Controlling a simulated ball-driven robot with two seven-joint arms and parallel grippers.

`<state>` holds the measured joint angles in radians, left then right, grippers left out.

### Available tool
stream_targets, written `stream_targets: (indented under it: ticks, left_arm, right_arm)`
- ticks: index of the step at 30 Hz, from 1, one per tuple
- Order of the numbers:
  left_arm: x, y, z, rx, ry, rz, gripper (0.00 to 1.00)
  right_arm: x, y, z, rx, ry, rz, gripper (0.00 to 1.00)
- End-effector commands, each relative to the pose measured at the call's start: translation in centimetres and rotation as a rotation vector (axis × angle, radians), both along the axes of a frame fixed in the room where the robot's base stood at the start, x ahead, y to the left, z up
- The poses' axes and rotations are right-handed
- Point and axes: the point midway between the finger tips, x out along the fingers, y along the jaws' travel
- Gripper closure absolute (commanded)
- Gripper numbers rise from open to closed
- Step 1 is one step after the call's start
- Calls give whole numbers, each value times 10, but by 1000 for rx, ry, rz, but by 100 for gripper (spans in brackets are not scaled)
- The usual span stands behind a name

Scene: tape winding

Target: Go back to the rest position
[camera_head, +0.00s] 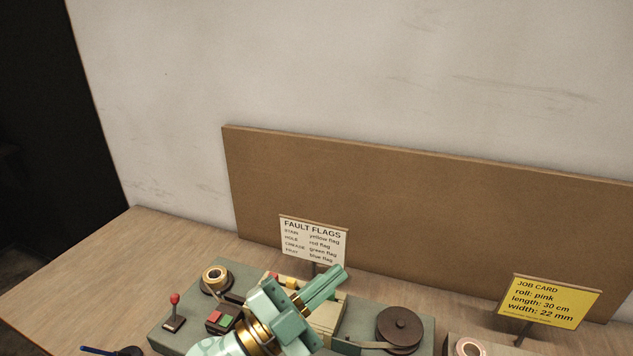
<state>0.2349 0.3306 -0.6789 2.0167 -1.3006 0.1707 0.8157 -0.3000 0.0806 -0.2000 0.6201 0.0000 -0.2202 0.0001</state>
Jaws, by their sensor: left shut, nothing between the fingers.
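My left gripper (325,286) is mint green with a brass-coloured wrist ring. It comes in from the bottom of the head view and hangs over the middle of the tape-winding machine (370,307). Its fingers are together, point up and to the right, and hold nothing. It hides part of the machine behind it. My right gripper is not in view.
The machine carries a tan tape roll (215,279), a dark reel (400,328), a red-knobbed lever (174,310) and red and green buttons (221,319). A fault flags sign (313,241) and a yellow job card (548,302) stand before a brown board (430,205). The table's left (110,270) is mostly clear.

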Motion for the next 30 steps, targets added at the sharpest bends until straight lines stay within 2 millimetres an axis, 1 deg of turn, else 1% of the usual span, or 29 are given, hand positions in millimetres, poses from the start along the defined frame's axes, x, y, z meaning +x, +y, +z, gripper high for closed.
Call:
stream_targets:
  ticks: [1, 2, 3, 5, 6, 8, 9, 11, 12, 14, 15, 17, 18, 20, 21, 23, 24, 26, 27, 29, 30]
  left_arm:
    - [10, 32, 2, -80, 43, 180, 100]
    - [17, 55, -1, -111, 75, 299, 100]
    - [24, 87, -10, -131, 134, 458, 100]
    - [25, 135, -34, -120, 252, 681, 100]
    - [20, 165, -54, -88, 338, 809, 100]
    - [7, 200, -83, -20, 464, 956, 100]
    - [-5, 218, -101, 31, 544, 1031, 100]
    - [-23, 241, -124, 113, 650, 1113, 100]
    - [-36, 253, -138, 167, 717, 1153, 100]
    - [-56, 268, -156, 247, 809, 1198, 100]
    - [-69, 276, -166, 301, 864, 1220, 100]
    - [-90, 287, -180, 381, 948, 1242, 100]
    - [-104, 293, -188, 433, 1000, 1251, 100]
    - [-125, 302, -198, 514, 1074, 1255, 100]
    - [-139, 307, -204, 570, 1124, 1254, 100]
    - [-161, 314, -212, 652, 1195, 1245, 100]
    - [-158, 310, -230, 658, 1213, 1225, 100]
    - [-154, 304, -255, 655, 1239, 1198, 100]
    - [-153, 301, -272, 652, 1258, 1181, 100]
    - [-153, 296, -298, 649, 1290, 1155, 100]
    - [-154, 292, -315, 645, 1311, 1137, 100]
  right_arm:
    - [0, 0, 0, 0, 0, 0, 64]
    - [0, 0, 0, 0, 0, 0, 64]
    - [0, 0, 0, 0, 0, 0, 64]
    - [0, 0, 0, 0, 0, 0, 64]
    - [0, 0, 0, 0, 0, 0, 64]
    - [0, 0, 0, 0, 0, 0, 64]
    - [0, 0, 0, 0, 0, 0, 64]
    - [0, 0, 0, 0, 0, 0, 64]
    - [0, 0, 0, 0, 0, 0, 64]
    - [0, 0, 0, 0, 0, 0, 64]
    - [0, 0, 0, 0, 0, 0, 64]
    - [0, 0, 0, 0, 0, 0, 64]
    - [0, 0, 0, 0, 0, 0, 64]
    - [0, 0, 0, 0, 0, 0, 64]
    - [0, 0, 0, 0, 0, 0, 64]
    - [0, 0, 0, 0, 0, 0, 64]
    - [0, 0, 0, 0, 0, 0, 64]
    - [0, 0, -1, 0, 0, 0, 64]
    - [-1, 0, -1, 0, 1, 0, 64]
    - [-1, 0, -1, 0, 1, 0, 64]
    - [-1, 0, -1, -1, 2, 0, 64]
